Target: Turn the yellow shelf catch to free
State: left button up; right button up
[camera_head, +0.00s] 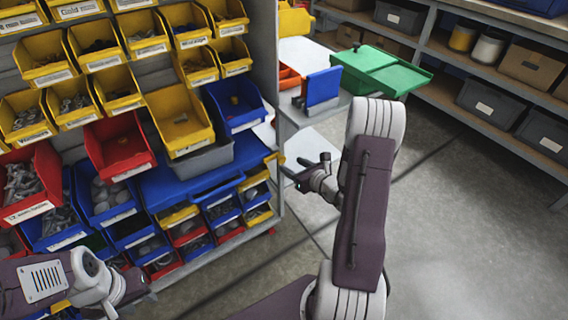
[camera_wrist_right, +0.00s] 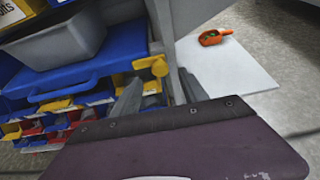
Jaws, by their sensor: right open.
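The yellow shelf catch (camera_wrist_right: 152,66) sits by the upright at the right end of the blue-bin rack. In the right wrist view its arm points left, roughly level, from a rounder end at the right. In the head view the catch (camera_head: 274,157) is small, just left of my right gripper. My right gripper (camera_head: 302,170) is open and empty; in the right wrist view its two grey fingers (camera_wrist_right: 158,92) lie just below the catch, with no clear contact. My left gripper (camera_head: 140,292) is low at the left, partly hidden; its jaws cannot be made out.
Yellow, red and blue bins (camera_head: 180,118) fill the rack at left. A grey metal upright (camera_head: 268,60) stands beside the catch. A green box (camera_head: 385,70) stands farther back. The floor at right is clear.

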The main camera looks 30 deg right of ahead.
aim_at(283, 160)
jog(key=b+x, duration=0.1)
jog(key=x, duration=0.4)
jog(key=shift+w+f, duration=0.1)
jog(key=shift+f, duration=0.1)
jog(key=shift+w+a+f, duration=0.1)
jog(key=shift+w, duration=0.4)
grip_shut()
